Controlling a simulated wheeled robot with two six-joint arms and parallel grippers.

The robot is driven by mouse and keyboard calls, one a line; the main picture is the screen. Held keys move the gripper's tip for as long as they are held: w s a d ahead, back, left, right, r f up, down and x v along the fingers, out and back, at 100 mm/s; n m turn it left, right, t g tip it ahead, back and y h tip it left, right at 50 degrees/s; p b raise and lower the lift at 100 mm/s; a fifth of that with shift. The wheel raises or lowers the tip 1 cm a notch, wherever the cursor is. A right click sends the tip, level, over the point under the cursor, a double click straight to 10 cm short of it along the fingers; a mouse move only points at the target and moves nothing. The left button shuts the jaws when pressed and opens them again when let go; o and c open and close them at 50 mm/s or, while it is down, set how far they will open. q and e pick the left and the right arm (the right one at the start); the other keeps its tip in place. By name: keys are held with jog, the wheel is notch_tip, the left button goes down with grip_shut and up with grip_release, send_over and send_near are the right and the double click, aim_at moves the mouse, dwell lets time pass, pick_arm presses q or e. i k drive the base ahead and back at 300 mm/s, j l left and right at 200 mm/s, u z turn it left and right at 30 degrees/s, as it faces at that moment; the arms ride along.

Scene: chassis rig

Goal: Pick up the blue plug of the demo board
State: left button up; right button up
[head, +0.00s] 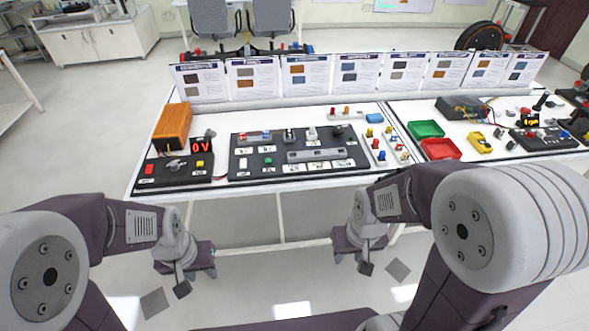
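The black demo board (235,172) lies on the white table, carrying switches, small parts and white labels. A small blue piece (265,135) shows near its upper left, beside a red one; I cannot tell for sure that it is the blue plug. Another small blue piece (381,156) is on a white strip (392,158) with red and yellow pieces, right of the board. My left gripper (182,284) and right gripper (365,263) hang in front of the table, below its top and apart from the board. Their finger opening is unclear. I see nothing held.
An orange box (172,125) and a red-digit display unit (203,150) stand left. A blue-topped block (374,118) lies behind the strip. Green (426,129) and red (440,149) trays are at right. Upright cards (307,76) line the back. The table's front edge lies before my grippers.

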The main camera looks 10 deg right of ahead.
aim_at(382, 156)
jog(key=i+l+z, duration=0.15)
jog(key=z, duration=0.2)
jog(key=i+z, duration=0.3)
jog(key=i+l+z, duration=0.1)
jog(key=z, duration=0.25)
